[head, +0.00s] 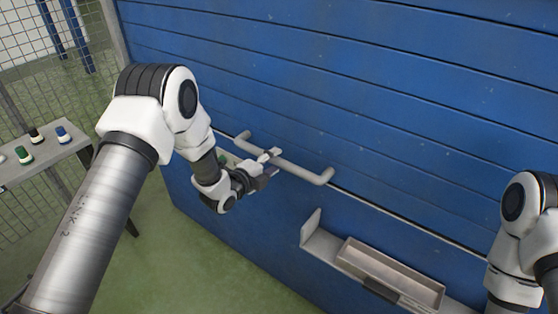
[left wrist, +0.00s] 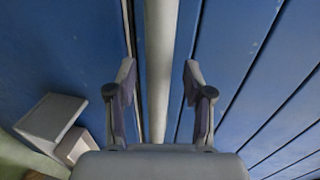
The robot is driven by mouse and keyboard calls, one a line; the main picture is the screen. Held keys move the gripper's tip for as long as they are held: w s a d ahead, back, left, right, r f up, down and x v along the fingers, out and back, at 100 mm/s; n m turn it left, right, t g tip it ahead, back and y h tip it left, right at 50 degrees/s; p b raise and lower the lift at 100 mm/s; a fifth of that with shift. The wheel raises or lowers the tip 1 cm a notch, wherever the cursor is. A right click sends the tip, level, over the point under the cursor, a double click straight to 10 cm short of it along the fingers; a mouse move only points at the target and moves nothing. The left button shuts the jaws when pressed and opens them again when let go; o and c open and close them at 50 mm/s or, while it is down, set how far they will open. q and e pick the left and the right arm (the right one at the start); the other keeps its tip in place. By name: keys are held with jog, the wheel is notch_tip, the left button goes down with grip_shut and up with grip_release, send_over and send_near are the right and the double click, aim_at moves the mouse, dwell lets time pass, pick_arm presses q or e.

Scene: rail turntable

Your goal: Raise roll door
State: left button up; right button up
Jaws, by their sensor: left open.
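The blue roll door (head: 330,90) with horizontal slats fills much of the head view. A pale bar handle (head: 300,171) is fixed across it near its lower part. My left gripper (head: 270,163) is at the left half of the handle. In the left wrist view the handle (left wrist: 159,70) runs between the two open fingers of the left gripper (left wrist: 159,85), with gaps on both sides. Whether the fingers reach past the bar I cannot tell. My right arm shows at the right edge of the head view, but its gripper is out of the picture.
A grey ledge with an open tray (head: 390,273) juts from the blue panel below the handle. At the left stands a small table (head: 45,168) with several coloured knobs, near a wire mesh fence (head: 50,60). Green floor (head: 190,260) is clear below.

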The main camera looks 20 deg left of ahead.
pick_arm(q)
jog(key=shift+w+d+f, duration=0.15)
jog(key=shift+w+d, duration=0.15)
jog(key=shift+w, duration=0.35)
jog(key=shift+w+f, duration=0.1)
jog(key=shift+w, duration=0.1)
jog(key=shift+a, duration=0.15)
grip_shut()
jog(key=shift+w+r+p, duration=0.1)
jog(key=shift+r+p, duration=0.25)
jog(key=shift+r, duration=0.2)
notch_tip(320, 180, up, 43)
jog(key=p, duration=1.5)
jog(key=shift+r, duration=0.2)
grip_release()
jog(key=shift+f, duration=0.15)
